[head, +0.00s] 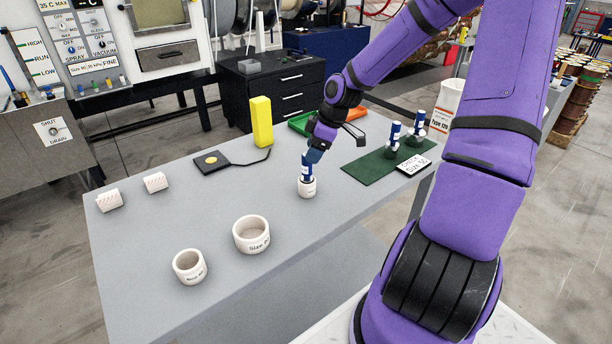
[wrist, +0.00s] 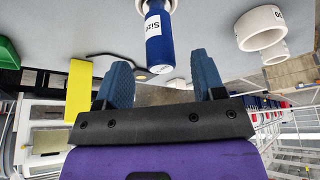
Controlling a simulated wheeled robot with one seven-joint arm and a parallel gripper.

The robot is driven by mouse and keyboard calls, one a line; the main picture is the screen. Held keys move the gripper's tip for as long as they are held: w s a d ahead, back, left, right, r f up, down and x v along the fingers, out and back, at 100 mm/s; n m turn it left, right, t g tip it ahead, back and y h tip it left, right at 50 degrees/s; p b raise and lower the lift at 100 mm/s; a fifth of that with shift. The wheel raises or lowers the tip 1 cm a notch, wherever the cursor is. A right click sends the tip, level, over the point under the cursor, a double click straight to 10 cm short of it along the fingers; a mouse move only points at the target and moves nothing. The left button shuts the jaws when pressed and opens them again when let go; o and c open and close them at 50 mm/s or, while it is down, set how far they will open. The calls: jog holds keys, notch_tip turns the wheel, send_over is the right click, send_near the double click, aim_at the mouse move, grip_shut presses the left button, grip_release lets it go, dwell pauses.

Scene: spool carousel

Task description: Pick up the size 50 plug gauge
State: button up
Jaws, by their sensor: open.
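A plug gauge with a blue handle (head: 306,173) stands upright in a small white ring (head: 306,188) on the grey table. The wrist view shows its blue handle (wrist: 160,42) with a white label reading "Size"; the number is not legible. My gripper (head: 314,152) is at the top of this handle. In the wrist view my gripper (wrist: 162,66) is open, its blue fingers on either side of the handle's end, with gaps. Two other blue-handled gauges (head: 395,134) (head: 418,120) stand on a green mat (head: 362,168), beside a card (head: 413,164) that seems to read "Size 50".
Two white rings, one larger (head: 251,236) and one smaller (head: 189,268), stand at the table's front. A yellow block (head: 262,122), a black pad (head: 213,168) and green and orange trays (head: 301,123) lie behind. Two small white blocks (head: 109,200) (head: 155,182) are at left.

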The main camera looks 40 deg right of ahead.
aim_at(307, 164)
jog(key=shift+x, duration=2.85)
jog(key=shift+s, duration=0.1)
jog(key=c, duration=1.2)
jog(key=shift+o, duration=0.2)
jog(key=shift+r, duration=0.15)
